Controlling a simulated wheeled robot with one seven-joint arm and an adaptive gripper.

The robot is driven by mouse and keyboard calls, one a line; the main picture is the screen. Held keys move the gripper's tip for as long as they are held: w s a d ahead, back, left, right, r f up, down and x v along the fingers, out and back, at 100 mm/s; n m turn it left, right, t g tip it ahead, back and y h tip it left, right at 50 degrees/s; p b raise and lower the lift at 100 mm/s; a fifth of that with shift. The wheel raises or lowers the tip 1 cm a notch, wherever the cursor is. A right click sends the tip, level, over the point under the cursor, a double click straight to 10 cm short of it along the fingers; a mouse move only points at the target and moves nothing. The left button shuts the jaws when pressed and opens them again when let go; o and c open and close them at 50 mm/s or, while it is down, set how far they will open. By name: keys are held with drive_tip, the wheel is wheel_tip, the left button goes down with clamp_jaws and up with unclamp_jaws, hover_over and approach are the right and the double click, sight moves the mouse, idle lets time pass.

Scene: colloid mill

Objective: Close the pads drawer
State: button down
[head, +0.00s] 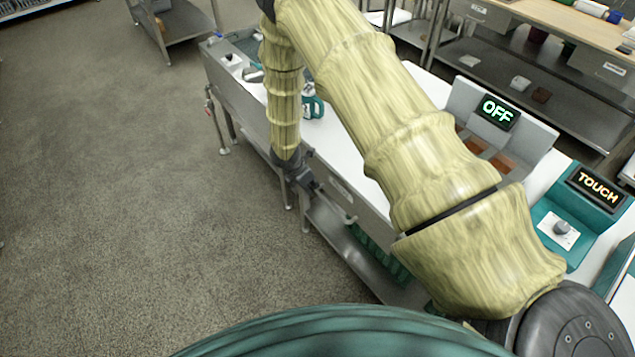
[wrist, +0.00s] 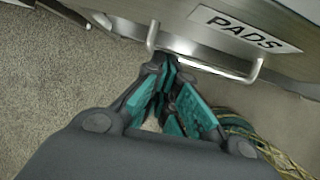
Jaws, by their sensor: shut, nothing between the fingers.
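The pads drawer (wrist: 225,22) shows in the wrist view as a grey metal front with a white "PADS" label (wrist: 245,30). Its pale bar handle (wrist: 205,65) runs across below the label. My gripper (wrist: 168,68) is shut and empty, with its teal-padded fingers close together at the left part of the handle. I cannot tell whether the fingertips touch the handle or front. In the head view my gripper (head: 308,182) is beside the drawer front (head: 345,187) and its handle (head: 349,217). How far the drawer stands out is unclear, because my arm hides much of the counter.
A white-topped counter (head: 345,150) holds a machine with an "OFF" display (head: 498,112) and a teal unit reading "TOUCH" (head: 597,189). A lower shelf (head: 340,245) with teal items runs beneath. Open grey floor (head: 130,210) lies to the left.

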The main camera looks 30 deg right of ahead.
drive_tip(key=b+v, duration=0.2)
drive_tip(key=v, duration=0.8)
drive_tip(key=s+a+f+m+g+y, duration=0.1)
drive_tip(key=s+a+f+m+y, duration=0.2)
drive_tip(key=s, duration=0.4)
drive_tip(key=s+a+f+m, duration=0.2)
drive_tip(key=s+f+m, duration=0.1)
drive_tip(key=s+f, duration=0.35)
drive_tip(key=s+a+f+m+g+y, duration=0.1)
drive_tip(key=s+a+f+m+y, duration=0.15)
drive_tip(key=s, duration=0.55)
drive_tip(key=s+d+f+m, duration=0.1)
drive_tip(key=s+m, duration=0.5)
drive_tip(key=s, duration=0.3)
drive_tip(key=s+d+f+m+t+h, duration=0.1)
drive_tip(key=s+d+f+m, duration=0.1)
drive_tip(key=s+m, duration=0.4)
drive_tip(key=s, duration=0.3)
drive_tip(key=shift+s, duration=0.3)
